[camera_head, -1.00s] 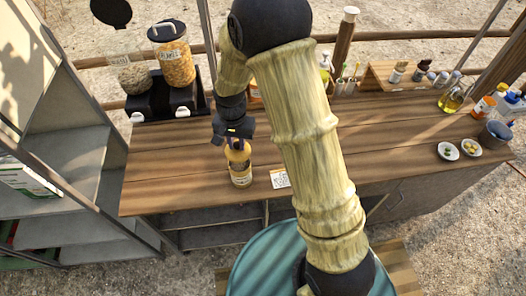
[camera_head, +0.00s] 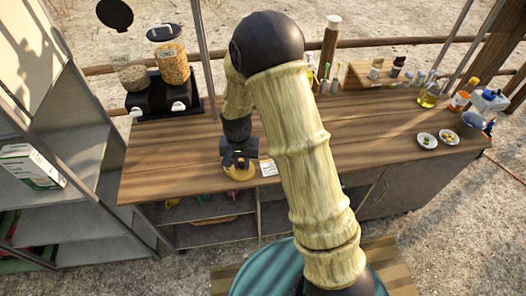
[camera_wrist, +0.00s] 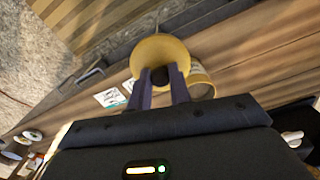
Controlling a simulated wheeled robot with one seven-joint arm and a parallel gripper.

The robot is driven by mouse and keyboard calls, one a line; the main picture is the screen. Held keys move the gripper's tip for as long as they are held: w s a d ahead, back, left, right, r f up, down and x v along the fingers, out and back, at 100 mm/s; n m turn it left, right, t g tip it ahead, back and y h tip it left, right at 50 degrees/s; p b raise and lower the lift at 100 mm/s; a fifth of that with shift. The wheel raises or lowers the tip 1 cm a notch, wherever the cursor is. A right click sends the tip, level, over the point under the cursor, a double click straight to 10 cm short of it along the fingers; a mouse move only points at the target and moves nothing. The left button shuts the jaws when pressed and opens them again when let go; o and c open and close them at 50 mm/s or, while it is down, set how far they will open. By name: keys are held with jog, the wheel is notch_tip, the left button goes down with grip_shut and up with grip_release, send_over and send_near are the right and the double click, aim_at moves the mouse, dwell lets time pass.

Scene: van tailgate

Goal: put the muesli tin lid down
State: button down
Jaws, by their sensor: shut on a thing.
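The muesli tin lid (camera_wrist: 150,52) is a round yellow disc with a dark knob. My gripper (camera_wrist: 161,78) is shut on that knob. In the head view, my gripper (camera_head: 239,163) and the yellow lid (camera_head: 240,174) are over the front part of the wooden counter. A pale, yellowish tin (camera_wrist: 202,85) shows just behind the lid, to its right in the wrist view, partly hidden. In the head view the tin is mostly hidden by the lid and gripper. I cannot tell whether the lid touches the tin or the counter.
The wooden counter (camera_head: 165,163) has bare room left of my gripper. A small printed card (camera_head: 268,168) lies close on the right. Cereal dispensers (camera_head: 172,62) stand at the back left. Two small bowls (camera_head: 427,140) and bottles stand to the right. Grey shelving (camera_head: 78,170) is at the left.

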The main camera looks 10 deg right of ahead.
jog(key=d+f+n+b, duration=0.2)
jog(key=d+f+n, duration=0.1)
jog(key=d+f, duration=0.7)
notch_tip(320, 180, down, 4)
jog(key=shift+w+d+f, duration=0.1)
jog(key=shift+w+d, duration=0.05)
jog(key=shift+d, duration=0.25)
